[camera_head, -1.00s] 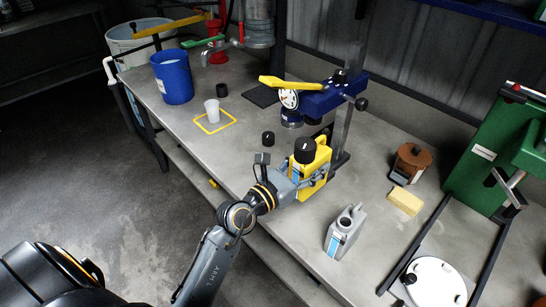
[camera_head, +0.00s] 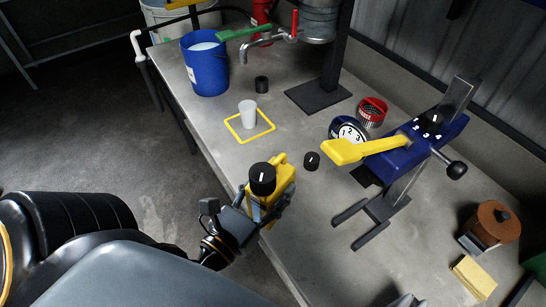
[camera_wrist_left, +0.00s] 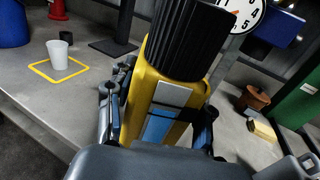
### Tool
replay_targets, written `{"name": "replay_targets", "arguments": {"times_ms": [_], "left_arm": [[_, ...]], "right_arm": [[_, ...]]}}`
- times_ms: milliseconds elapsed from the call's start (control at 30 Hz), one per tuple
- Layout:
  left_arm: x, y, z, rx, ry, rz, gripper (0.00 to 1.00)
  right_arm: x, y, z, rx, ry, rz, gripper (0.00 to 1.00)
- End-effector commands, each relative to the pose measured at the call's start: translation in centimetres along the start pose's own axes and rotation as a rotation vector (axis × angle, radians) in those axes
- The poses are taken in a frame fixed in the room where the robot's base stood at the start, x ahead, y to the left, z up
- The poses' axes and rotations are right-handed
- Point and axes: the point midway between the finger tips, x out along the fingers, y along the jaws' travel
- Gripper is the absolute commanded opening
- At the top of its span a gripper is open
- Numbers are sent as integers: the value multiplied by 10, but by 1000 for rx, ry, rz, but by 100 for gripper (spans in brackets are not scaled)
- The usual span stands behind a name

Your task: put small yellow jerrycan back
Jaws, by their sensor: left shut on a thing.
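The small yellow jerrycan (camera_head: 284,180) has a black cap with a white mark on top and a blue and grey label. My left gripper (camera_head: 266,207) is shut on its body. It holds the can near the front edge of the grey bench, left of the blue press stand. I cannot tell if the can touches the bench. In the left wrist view the can (camera_wrist_left: 178,92) fills the middle between the fingers, slightly tilted, with its black cap at the top. Its base is hidden by the gripper. My right gripper is not in view.
A white cup (camera_head: 248,113) stands inside a yellow square outline (camera_head: 262,134) on the bench. A black knob (camera_head: 312,161) lies close beyond the can. The blue press (camera_head: 425,135) with its yellow lever (camera_head: 360,148) stands to the right. A blue bucket (camera_head: 205,70) stands at the back left.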

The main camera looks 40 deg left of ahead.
Motion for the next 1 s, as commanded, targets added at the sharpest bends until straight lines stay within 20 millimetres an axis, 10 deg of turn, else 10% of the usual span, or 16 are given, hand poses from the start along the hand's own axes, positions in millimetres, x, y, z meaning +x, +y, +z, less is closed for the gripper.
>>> {"name": "replay_targets", "arguments": {"times_ms": [433, 600, 1000], "left_arm": [[74, 48, -37, 0, -9, 8, 0], [95, 61, -74, -1, -5, 6, 0], [115, 73, -99, -1, -5, 6, 0]], "right_arm": [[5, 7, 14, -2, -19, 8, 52], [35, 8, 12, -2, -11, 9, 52], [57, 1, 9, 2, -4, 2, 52]]}}
